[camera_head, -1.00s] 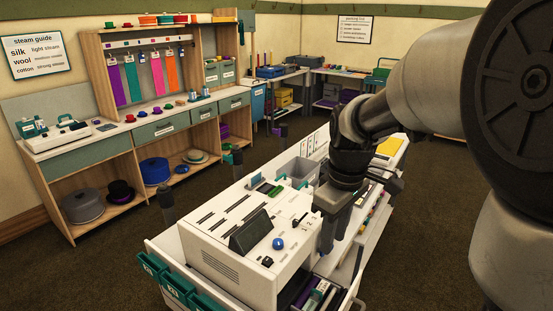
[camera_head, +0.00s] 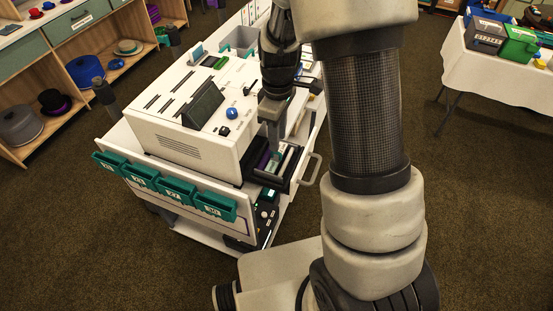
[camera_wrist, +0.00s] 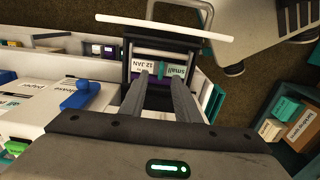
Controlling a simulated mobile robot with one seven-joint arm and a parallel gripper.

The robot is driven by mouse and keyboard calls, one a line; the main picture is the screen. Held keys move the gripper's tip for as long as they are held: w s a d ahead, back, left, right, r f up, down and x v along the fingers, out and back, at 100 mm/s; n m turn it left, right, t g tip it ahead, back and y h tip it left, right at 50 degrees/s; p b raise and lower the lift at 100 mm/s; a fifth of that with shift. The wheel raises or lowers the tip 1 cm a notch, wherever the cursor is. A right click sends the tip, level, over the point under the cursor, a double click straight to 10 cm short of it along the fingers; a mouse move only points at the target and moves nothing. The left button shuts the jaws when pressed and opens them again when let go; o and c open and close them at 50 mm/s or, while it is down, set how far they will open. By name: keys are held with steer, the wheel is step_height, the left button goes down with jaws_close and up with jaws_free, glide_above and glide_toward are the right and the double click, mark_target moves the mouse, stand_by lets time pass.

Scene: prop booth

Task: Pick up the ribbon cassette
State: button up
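An open black drawer (camera_head: 291,186) juts from the white machine and holds several small items, among them a purple one and a green-and-white one (camera_head: 276,161). In the wrist view the drawer (camera_wrist: 129,62) holds a block with labels reading "12 JAN" and "small" (camera_wrist: 177,71), with purple and teal parts. I cannot tell for certain which item is the ribbon cassette. My gripper (camera_head: 271,147) points down over the drawer. In the wrist view its fingers (camera_wrist: 161,80) are apart, with an empty-looking gap over the labelled items. Contact with them is not clear.
The white machine (camera_head: 190,130) stands beside the drawer, with a blue knob (camera_head: 232,113) on top. Teal bins (camera_head: 176,189) hang along the cart's front edge. A white-clothed table (camera_head: 490,75) stands at the right. Open floor lies between.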

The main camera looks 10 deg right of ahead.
mark_target(277, 157)
steer(key=shift+a+f, duration=0.15)
steer(key=shift+f, duration=2.55)
jaws_close()
